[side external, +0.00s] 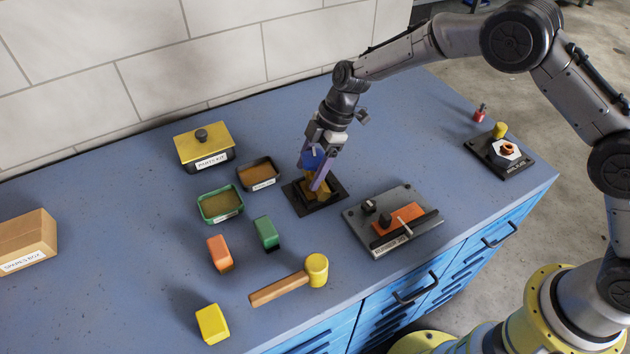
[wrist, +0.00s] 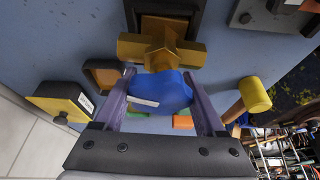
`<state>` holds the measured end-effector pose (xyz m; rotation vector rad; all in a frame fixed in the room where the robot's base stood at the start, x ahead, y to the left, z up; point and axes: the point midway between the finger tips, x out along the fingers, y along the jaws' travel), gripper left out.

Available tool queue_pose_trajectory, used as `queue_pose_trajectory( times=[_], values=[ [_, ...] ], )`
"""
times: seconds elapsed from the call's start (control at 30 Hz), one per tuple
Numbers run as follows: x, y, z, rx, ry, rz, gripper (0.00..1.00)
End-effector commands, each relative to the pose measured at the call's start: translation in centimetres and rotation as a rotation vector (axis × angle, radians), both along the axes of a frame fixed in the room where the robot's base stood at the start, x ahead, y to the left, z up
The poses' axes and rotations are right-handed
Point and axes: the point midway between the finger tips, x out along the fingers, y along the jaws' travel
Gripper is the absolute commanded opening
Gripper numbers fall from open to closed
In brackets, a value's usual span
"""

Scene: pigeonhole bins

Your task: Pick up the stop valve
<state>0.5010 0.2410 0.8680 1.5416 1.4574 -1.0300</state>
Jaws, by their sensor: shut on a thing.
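The stop valve has a brass body (side external: 313,190) and a blue handle (side external: 312,159). The body shows at a dark square base plate (side external: 330,197) in the side external view; I cannot tell whether it touches the plate. In the wrist view the blue handle (wrist: 162,92) lies between the two purple fingers, with the brass body (wrist: 160,48) beyond it. My gripper (side external: 311,173) reaches down from above and is shut on the blue handle. The fingers partly hide the body in the side external view.
A clamp fixture (side external: 393,222) stands close at the right. Two open trays, one dark (side external: 258,174) and one green (side external: 220,204), are at the left, with a yellow-lidded box (side external: 203,146) behind. A mallet (side external: 290,283) and loose blocks (side external: 220,253) lie in front.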

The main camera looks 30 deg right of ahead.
Motion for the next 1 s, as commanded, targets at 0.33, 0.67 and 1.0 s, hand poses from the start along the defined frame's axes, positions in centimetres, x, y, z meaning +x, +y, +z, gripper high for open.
queue_pose_trajectory(
  times=[0.33, 0.67, 1.0],
  values=[
    [0.0, 0.0, 0.0, 0.000, 0.000, 0.000, 0.00],
    [0.2, 0.0, 0.4, 0.003, -0.006, 0.000, 0.00],
    [0.2, 0.0, 3.8, 0.003, -0.010, -0.001, 0.00]
  ],
)
